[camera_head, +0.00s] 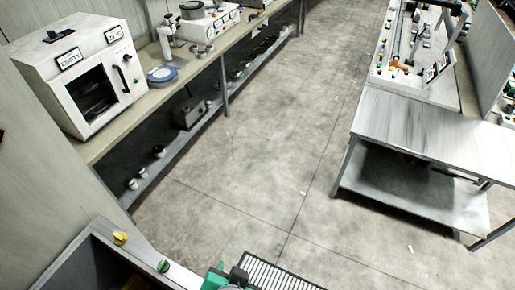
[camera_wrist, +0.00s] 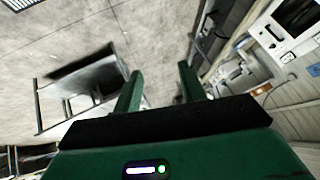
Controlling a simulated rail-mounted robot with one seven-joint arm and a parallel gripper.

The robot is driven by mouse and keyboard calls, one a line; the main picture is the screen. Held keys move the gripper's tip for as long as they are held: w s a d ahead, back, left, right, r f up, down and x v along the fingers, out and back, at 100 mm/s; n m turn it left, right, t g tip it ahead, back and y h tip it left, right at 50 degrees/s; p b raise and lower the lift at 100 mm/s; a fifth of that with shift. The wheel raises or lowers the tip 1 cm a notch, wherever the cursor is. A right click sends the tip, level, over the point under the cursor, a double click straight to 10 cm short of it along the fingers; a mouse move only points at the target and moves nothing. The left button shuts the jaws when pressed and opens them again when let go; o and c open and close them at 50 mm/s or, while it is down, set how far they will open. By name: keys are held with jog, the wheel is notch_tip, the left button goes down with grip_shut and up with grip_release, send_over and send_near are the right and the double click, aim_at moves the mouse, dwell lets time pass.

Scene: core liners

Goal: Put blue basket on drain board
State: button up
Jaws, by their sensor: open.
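A round blue-rimmed item (camera_head: 162,75) sits on the left bench beside the white oven; it is too small to tell whether it is the blue basket. A slatted grate (camera_head: 282,274) shows at the bottom edge of the head view; I cannot tell whether it is the drain board. My gripper (camera_wrist: 160,84) shows in the wrist view with its two green fingers apart. It is empty, with floor seen between the fingers. A green part of my arm shows at the bottom of the head view.
The white oven (camera_head: 84,75) and a stand (camera_head: 166,42) are on the left bench (camera_head: 185,75), with a lower shelf holding small items. A metal table (camera_head: 430,128) stands at right, with a cluttered white bench behind it. The floor (camera_head: 265,130) between is clear.

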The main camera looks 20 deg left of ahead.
jog(key=w+d+r+t, duration=0.2)
jog(key=w+r+t, duration=0.15)
jog(key=r, duration=0.65)
jog(key=w+d+r+t, duration=0.3)
jog(key=r+t, duration=0.1)
jog(key=r, duration=0.6)
jog(key=w+d+r+t, duration=0.2)
jog(key=w+r+t, duration=0.1)
jog(key=r, duration=0.7)
jog(key=s+d+r+t+h, duration=0.1)
jog(key=s+d+r+t, duration=0.1)
jog(key=r, duration=0.7)
jog(key=s+d+r+n+t+h, duration=0.1)
jog(key=s+d+r+t, duration=0.2)
jog(key=r, duration=0.6)
jog(key=shift+s+r+t+h+p, duration=0.3)
jog(key=shift+s+t+h, duration=0.15)
jog(key=shift+t, duration=0.6)
jog(key=shift+d+f, duration=0.1)
